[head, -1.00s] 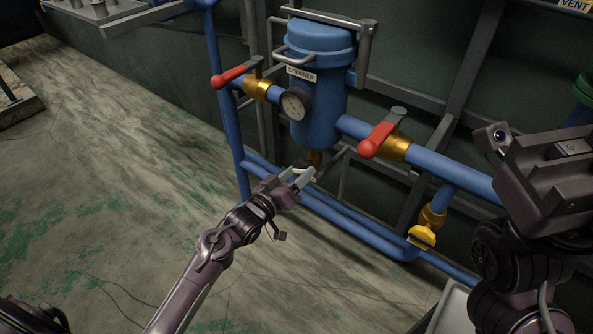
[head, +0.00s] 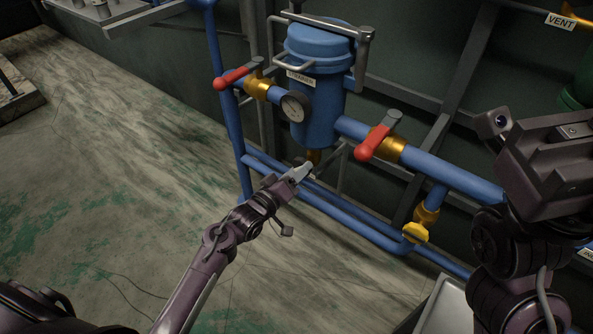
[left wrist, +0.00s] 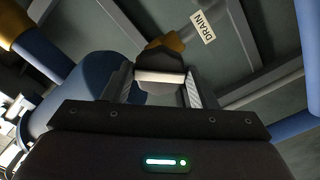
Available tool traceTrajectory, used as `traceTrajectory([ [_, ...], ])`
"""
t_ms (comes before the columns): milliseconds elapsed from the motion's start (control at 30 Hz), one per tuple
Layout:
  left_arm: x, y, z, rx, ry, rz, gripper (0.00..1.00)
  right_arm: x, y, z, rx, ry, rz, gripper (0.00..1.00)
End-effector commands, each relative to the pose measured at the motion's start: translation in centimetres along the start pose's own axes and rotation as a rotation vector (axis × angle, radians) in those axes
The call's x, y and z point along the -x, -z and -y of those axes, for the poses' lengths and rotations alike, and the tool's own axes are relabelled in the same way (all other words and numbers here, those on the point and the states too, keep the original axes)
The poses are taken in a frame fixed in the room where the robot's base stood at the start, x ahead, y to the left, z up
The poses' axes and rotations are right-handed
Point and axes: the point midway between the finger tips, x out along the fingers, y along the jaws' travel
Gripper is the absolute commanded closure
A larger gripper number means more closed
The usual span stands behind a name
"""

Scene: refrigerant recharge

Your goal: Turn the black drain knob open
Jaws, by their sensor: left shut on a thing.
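The black drain knob (left wrist: 160,82) shows in the left wrist view between the two fingers of my left gripper (left wrist: 160,90). It has a pale bar across its face, and a brass fitting sits just behind it. In the head view, my left gripper (head: 303,170) is under the blue strainer (head: 318,100), at the brass drain fitting (head: 313,157), and is shut on the knob. The knob is mostly hidden there by the fingers. A DRAIN label (left wrist: 203,27) is beyond the knob. My right gripper (head: 545,140) is raised at the right; its fingertips are not clearly seen.
Two red-handled valves (head: 235,76) (head: 372,147) flank the strainer. A round gauge (head: 294,106) is on its front. A yellow valve handle (head: 415,232) is lower right. Blue pipes (head: 330,215) run below the strainer near my left gripper. Open floor lies at the left.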

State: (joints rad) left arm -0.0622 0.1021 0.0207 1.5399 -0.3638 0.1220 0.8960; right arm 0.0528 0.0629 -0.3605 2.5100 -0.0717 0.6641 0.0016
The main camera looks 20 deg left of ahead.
Motion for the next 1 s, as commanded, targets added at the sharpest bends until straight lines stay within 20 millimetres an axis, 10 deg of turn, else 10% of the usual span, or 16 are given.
traceTrajectory([
  [1000,-0.1,0.5,-0.4,0.394,-0.003,-0.005,0.75,-4.4,-0.2,-0.6,0.000,0.000,0.000,1.00],
])
